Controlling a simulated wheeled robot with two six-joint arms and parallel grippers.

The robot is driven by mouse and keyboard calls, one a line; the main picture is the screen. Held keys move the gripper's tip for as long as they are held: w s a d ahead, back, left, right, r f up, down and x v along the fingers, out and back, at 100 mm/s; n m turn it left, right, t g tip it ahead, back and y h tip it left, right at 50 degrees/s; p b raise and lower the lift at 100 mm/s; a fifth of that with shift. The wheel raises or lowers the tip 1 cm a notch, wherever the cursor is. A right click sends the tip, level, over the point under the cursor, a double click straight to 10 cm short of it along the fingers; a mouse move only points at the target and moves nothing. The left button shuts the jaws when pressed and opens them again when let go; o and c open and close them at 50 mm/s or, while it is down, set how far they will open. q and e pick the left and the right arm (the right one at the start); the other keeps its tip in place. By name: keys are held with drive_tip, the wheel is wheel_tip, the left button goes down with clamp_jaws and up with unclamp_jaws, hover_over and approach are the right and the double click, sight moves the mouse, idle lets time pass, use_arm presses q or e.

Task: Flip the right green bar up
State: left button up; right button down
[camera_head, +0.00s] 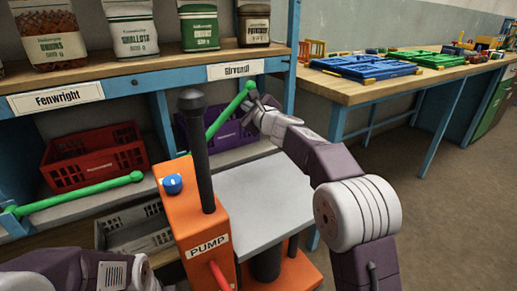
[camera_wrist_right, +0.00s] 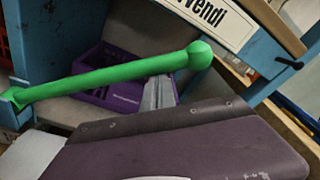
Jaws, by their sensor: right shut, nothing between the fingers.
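The right green bar (camera_head: 228,110) slants up and to the right in the head view, from behind the black pump handle to a round knob just below the "Girvendi" label. In the right wrist view the bar (camera_wrist_right: 120,75) crosses from the left edge to its knob, in front of a purple crate. My right gripper (camera_head: 262,104) is shut and empty, right beside the knob end; I cannot tell whether it touches. The left green bar (camera_head: 80,194) lies lower at the left, nearly level. Part of my left arm shows at the bottom left, its gripper out of sight.
An orange pump cart (camera_head: 185,215) with a black handle and grey platform (camera_head: 265,195) stands in front of the shelf. A red crate (camera_head: 95,155) and a purple crate (camera_head: 235,132) sit on the lower shelf, sacks above. A wooden table (camera_head: 370,88) with trays is at the right.

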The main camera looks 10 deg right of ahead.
drive_tip(key=s+a+r+n+p, duration=0.1)
drive_tip(key=a+r+n, duration=0.1)
drive_tip(key=a+r, duration=0.1)
drive_tip(key=s+a+r+n+p, duration=0.1)
drive_tip(key=s+a+r+n, duration=0.1)
drive_tip(key=a+r, duration=0.1)
drive_tip(key=s+a+r+n+t+p, duration=0.1)
drive_tip(key=a+r+n+p, duration=0.1)
drive_tip(key=a+r, duration=0.1)
drive_tip(key=shift+s+a, duration=0.15)
drive_tip(key=shift+a, duration=0.5)
drive_tip(key=shift+s+a+r+n, duration=0.1)
drive_tip(key=shift+s+a+n, duration=0.1)
drive_tip(key=shift+a, duration=0.25)
drive_tip(key=shift+s+a+r+n, duration=0.1)
drive_tip(key=shift+a+n, duration=0.1)
drive_tip(key=shift+a, duration=0.2)
drive_tip(key=shift+h, duration=0.4)
